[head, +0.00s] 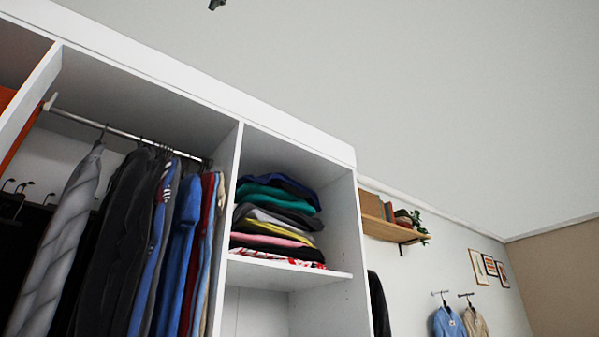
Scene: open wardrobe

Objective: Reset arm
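Neither of my arms can be made out in the head view, and no gripper is clearly visible. A small dark object (216,4) pokes in at the top edge, left of the middle, and is cut off by the frame. I cannot tell what it is. The white open wardrobe (345,225) fills the left and middle of the view, seen tilted and from below.
Clothes hang on a metal rail (128,135) at the left. A shelf (290,275) holds a stack of folded clothes (275,220). On the right are a wooden wall shelf (393,231), small pictures and two hanging garments (448,322).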

